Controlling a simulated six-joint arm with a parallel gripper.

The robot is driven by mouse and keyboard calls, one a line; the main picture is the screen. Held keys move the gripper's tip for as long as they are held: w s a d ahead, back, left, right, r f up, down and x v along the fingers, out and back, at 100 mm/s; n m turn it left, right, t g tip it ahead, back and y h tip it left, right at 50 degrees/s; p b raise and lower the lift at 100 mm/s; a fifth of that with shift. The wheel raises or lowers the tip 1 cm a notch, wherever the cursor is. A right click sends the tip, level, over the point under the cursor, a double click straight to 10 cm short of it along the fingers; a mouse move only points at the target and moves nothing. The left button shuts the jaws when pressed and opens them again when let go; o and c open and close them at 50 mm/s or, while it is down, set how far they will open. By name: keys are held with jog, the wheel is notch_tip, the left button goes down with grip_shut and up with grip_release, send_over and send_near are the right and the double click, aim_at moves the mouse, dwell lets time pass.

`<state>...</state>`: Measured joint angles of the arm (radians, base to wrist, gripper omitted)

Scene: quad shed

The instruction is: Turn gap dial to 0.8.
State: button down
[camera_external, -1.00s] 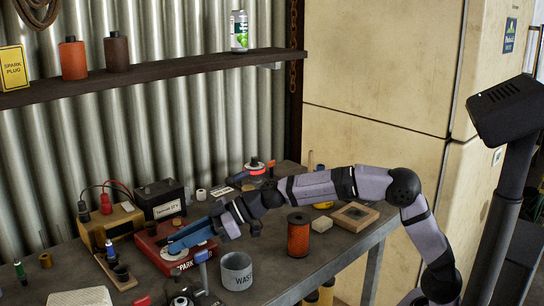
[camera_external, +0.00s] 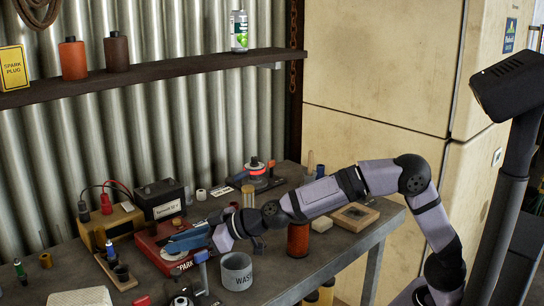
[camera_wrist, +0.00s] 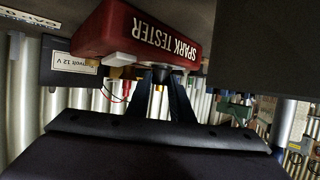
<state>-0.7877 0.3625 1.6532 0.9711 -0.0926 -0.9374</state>
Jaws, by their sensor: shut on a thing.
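The red spark tester (camera_external: 150,256) sits on the bench at the left. Its lettered side fills the top of the wrist view (camera_wrist: 140,32), upside down. My gripper (camera_external: 170,244) reaches over it from the right, its blue fingers low against the tester. In the wrist view, my gripper's fingers (camera_wrist: 163,80) are shut on a small dark knob, the gap dial (camera_wrist: 162,73), under the tester's edge. A white block (camera_wrist: 118,59) sticks out beside it. The dial's markings and pointer are hidden in both views, so its setting cannot be read.
A black battery (camera_external: 162,199) and a yellowish box (camera_external: 122,220) with red and black leads stand behind the tester. The grey waste cup (camera_external: 237,273) and an orange-brown can (camera_external: 298,239) stand at right, close under my arm. A shelf (camera_external: 190,66) runs above.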

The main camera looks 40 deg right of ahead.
jog(key=c, duration=1.6)
grip_release()
jog(key=shift+f, duration=0.1)
jog(key=shift+o, duration=0.2)
jog(key=shift+s, duration=0.1)
jog(key=v, duration=0.5)
jog(key=shift+s+d+r+p, duration=0.15)
jog(key=shift+r+p, duration=0.1)
jog(key=shift+p, duration=0.05)
jog(key=shift+v, duration=0.85)
